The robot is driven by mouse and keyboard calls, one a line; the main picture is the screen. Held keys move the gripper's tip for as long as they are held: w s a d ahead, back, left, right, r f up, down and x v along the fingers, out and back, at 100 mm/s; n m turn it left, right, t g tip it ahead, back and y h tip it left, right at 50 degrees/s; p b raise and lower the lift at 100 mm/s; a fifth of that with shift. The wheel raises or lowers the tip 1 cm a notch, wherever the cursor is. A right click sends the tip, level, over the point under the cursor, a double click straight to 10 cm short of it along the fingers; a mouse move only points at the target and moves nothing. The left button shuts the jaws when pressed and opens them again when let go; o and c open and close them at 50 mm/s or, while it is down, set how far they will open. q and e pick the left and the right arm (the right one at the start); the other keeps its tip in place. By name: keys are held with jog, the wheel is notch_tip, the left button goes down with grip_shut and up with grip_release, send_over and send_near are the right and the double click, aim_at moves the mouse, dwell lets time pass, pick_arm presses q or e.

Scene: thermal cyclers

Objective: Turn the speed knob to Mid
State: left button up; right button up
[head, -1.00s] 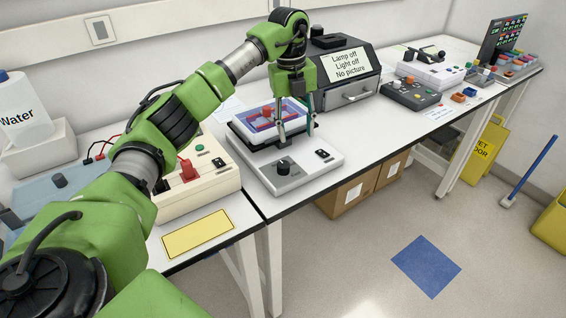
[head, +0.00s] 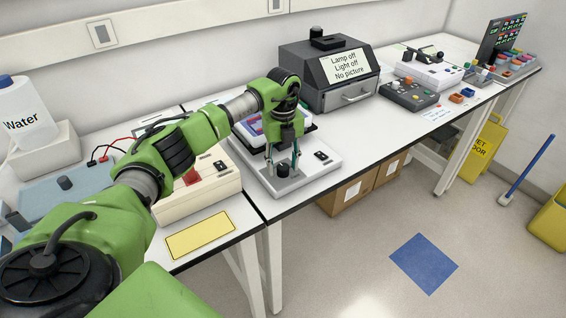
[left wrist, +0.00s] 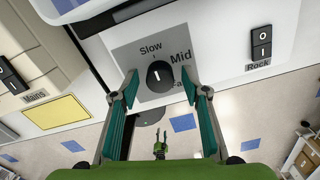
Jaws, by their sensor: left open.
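The black speed knob (head: 283,171) stands on the grey panel of the white rocker device (head: 318,170). In the left wrist view the knob (left wrist: 160,75) shows from above, with "Slow" above it, "Mid" to its right and a partly hidden label at lower right. Its white mark appears to face up towards "Slow". My left gripper (head: 283,165) is open just over the knob. In the left wrist view its teal fingers (left wrist: 160,88) are on either side of the knob, with gaps visible. Contact cannot be seen.
A black rocker switch (left wrist: 262,42) labelled "Rock" sits right of the knob. The tray (head: 250,133) of the device is behind my gripper. A cream unit (head: 205,190) with a red switch stands to the left, and a dark imaging box (head: 330,90) behind right.

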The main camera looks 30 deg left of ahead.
pick_arm(q)
jog(key=shift+f, duration=0.3)
jog(key=c, duration=1.1)
